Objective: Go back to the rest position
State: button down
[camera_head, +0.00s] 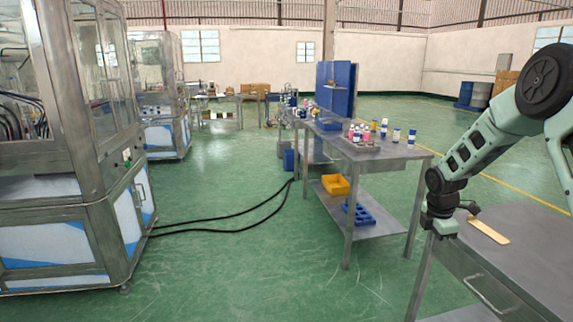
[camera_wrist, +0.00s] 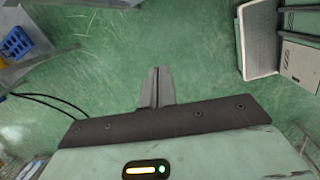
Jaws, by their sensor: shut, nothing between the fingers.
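My gripper (camera_wrist: 157,88) shows in the wrist view with its two fingers closed together and nothing between them. Green floor lies beneath it in that view. In the head view my arm comes in from the right, with the wrist hanging down at the left edge of the near grey table. The fingers are hard to make out in the head view.
A tan flat piece (camera_head: 489,232) lies on the near table (camera_head: 530,262), close to my wrist. A metal table (camera_head: 385,158) behind it carries several small bottles, with a yellow bin (camera_head: 336,184) and blue rack (camera_head: 358,214) below. Cables (camera_head: 225,218) cross the otherwise open floor beside a machine cabinet (camera_head: 75,215).

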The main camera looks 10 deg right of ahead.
jog(key=s+a+r+m+y, duration=0.1)
jog(key=s+a+r, duration=0.25)
jog(key=a, duration=0.55)
jog(key=s+a+r+m, duration=0.2)
jog(key=s+a+r, duration=0.15)
jog(key=a, duration=0.55)
jog(key=s+a+r+m+y, duration=0.1)
jog(key=s+a+r, duration=0.25)
jog(key=a, duration=0.65)
jog(key=s+a+r+m, duration=0.1)
jog(key=s+a, duration=0.2)
jog(key=s, duration=0.5)
jog(key=s+a+r+m, duration=0.1)
jog(key=s+a+m, duration=0.1)
jog(key=s, duration=0.6)
jog(key=s+a+r+m, duration=0.1)
jog(key=s+a, duration=0.3)
jog(key=s, duration=0.4)
jog(key=shift+s+a+m+g, duration=0.25)
jog(key=shift+a+m+g, duration=0.05)
jog(key=shift+a+g, duration=0.1)
